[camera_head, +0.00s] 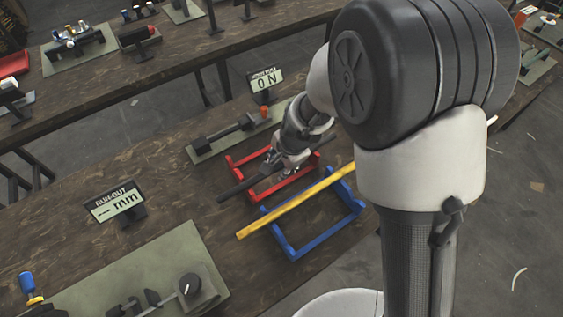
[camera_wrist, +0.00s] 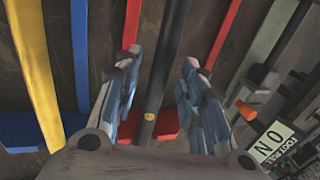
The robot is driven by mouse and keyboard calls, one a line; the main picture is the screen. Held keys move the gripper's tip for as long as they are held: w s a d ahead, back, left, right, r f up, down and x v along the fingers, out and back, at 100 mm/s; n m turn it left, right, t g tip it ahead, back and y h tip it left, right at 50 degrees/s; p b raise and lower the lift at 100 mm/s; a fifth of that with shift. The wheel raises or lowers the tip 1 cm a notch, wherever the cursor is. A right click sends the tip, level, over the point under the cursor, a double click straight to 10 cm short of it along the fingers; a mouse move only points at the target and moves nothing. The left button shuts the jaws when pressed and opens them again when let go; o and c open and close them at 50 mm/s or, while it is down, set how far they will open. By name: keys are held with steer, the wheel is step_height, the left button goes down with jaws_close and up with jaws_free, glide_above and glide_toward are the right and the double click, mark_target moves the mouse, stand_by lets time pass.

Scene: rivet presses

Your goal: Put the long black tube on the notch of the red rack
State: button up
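The long black tube (camera_head: 236,188) lies lengthwise over the red rack (camera_head: 283,190), its left end sticking out past the frame. In the wrist view the tube (camera_wrist: 168,40) runs between the two red rails and crosses over the red crossbar (camera_wrist: 172,120). I cannot tell whether it sits in the notch or is just above it. My gripper (camera_wrist: 163,62) is open, its fingers on either side of the tube, with a gap showing at each side. In the head view my gripper (camera_head: 280,163) is at the tube's middle, partly hiding tube and rack.
A yellow tube (camera_head: 296,202) lies across the blue rack (camera_head: 318,236) beside the red one. Behind is a green board (camera_head: 205,149) with a dark, orange-tipped device and an ON sign (camera_head: 266,80). A RUN-OUT display (camera_head: 117,203) stands left. Bare table lies left of the racks.

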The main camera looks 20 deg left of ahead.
steer(key=p+v, duration=0.4)
steer(key=v, duration=0.8)
steer(key=shift+r+p, duration=0.2)
steer(key=shift+p, duration=0.15)
steer(key=s+d+r+n, duration=0.1)
steer(key=d+r+n, duration=0.1)
steer(key=d+r, duration=0.55)
steer(key=s+d+r+n+t+h, duration=0.1)
steer(key=s+d+r+n, duration=0.2)
steer(key=s+d+r, duration=0.2)
steer(key=s+d+r+n+t+h, duration=0.1)
steer(key=s+d+r+n, duration=0.2)
steer(key=s+d, duration=0.8)
steer(key=shift+s+d+r+h, duration=0.35)
steer(key=shift+d+r+h, duration=0.05)
steer(key=shift+r, duration=0.5)
